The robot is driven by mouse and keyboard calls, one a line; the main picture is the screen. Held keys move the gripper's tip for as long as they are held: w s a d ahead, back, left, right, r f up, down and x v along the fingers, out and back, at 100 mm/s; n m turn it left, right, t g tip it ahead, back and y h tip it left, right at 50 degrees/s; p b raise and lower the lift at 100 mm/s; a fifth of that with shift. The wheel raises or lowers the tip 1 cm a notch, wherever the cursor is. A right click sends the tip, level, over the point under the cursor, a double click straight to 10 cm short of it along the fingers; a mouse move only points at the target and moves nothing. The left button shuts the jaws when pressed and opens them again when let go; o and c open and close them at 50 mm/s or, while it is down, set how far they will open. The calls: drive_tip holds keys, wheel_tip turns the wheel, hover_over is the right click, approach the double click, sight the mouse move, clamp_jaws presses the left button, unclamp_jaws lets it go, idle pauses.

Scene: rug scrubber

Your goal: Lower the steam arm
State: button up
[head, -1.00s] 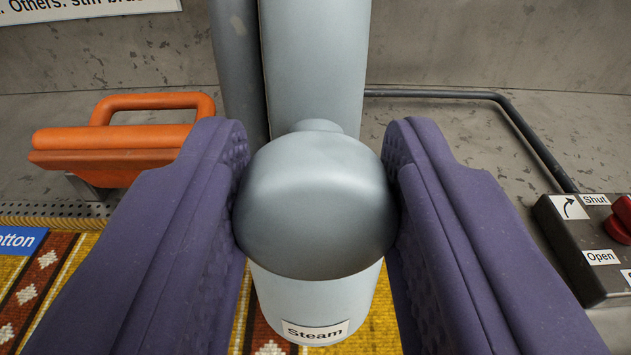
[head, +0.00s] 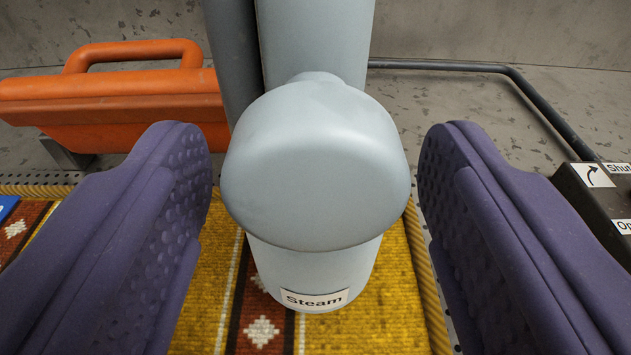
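The steam arm (head: 318,75) is a pale grey-blue body with a rounded knob (head: 315,165) at its front. A lower cylinder carries a "Steam" label (head: 314,300) and stands low over or on the patterned rug (head: 385,305); I cannot tell whether it touches. My gripper (head: 315,185) has two purple padded fingers, one on each side of the knob. The fingers are open, with a clear gap between each pad and the knob. The gripper holds nothing.
An orange block with a handle (head: 120,105) stands at the left. A dark control box (head: 590,200) with "Shut" and "Open" labels is at the right edge. A dark pipe (head: 540,120) runs along the grey metal floor behind it.

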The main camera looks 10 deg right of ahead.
drive_tip(key=shift+r, duration=0.2)
drive_tip(key=shift+s, duration=0.15)
drive_tip(key=p+v, duration=0.2)
drive_tip(key=v, duration=0.5)
drive_tip(key=shift+s, duration=0.3)
